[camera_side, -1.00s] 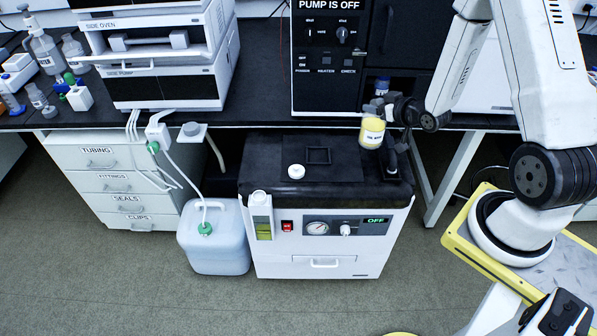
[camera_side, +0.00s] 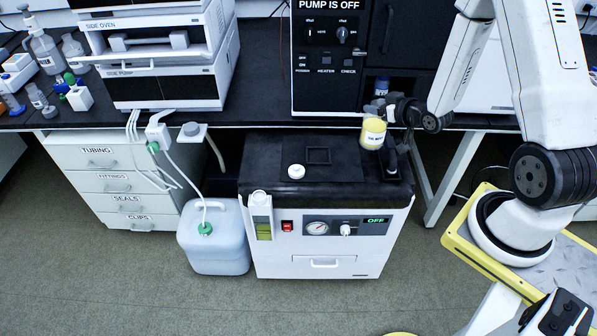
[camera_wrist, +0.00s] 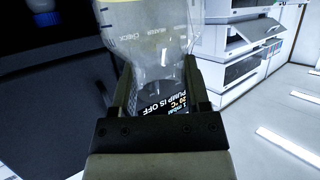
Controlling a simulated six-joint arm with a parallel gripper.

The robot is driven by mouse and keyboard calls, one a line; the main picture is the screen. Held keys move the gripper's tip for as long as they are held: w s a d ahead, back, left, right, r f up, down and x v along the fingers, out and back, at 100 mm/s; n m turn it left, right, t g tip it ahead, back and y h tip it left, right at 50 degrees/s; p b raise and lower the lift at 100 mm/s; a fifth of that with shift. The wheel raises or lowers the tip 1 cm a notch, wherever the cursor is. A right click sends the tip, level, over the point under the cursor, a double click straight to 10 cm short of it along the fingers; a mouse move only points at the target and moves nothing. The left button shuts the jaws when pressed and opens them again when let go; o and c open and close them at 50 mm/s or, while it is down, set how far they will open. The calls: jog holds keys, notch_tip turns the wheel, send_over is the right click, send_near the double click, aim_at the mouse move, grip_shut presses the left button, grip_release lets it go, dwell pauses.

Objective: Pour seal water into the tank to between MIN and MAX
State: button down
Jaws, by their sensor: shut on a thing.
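My gripper (camera_side: 393,113) is shut on a clear beaker-like vessel (camera_side: 373,134) with yellowish contents and a small label. The vessel is held above the right rear of the tank unit (camera_side: 325,267), apart from it and close to upright. In the wrist view, the vessel (camera_wrist: 150,35) with printed marks sits between the fingers of my gripper (camera_wrist: 156,85). The unit's black top has a square opening or frame (camera_side: 318,155).
A white jug-shaped canister (camera_side: 214,250) with tubing stands left of the unit. The black bench (camera_side: 260,75) with stacked instruments (camera_side: 165,82) and a black control panel (camera_side: 328,62) is behind. A blue-capped bottle (camera_side: 381,86) stands on a shelf near my gripper.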

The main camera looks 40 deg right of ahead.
jog(key=w+a+f, duration=0.4)
jog(key=w+a, duration=1.2)
jog(key=a+f, duration=0.2)
jog(key=a, duration=0.9)
jog(key=w+a+f, duration=0.1)
jog(key=a+f, duration=0.2)
jog(key=a, duration=0.9)
jog(key=shift+f, duration=0.25)
jog(key=shift+w+d, duration=0.1)
jog(key=shift+d, duration=0.1)
jog(key=shift+s+d+r+m+t+y, duration=0.1)
jog(key=shift+s+d+m+t+y, duration=0.1)
jog(key=shift+d+m+y, duration=0.45)
jog(key=shift+s+d+m+t+y, duration=0.2)
jog(key=shift+d+m+y, duration=0.15)
jog(key=shift+d+m, duration=0.55)
jog(key=shift+d, duration=0.15)
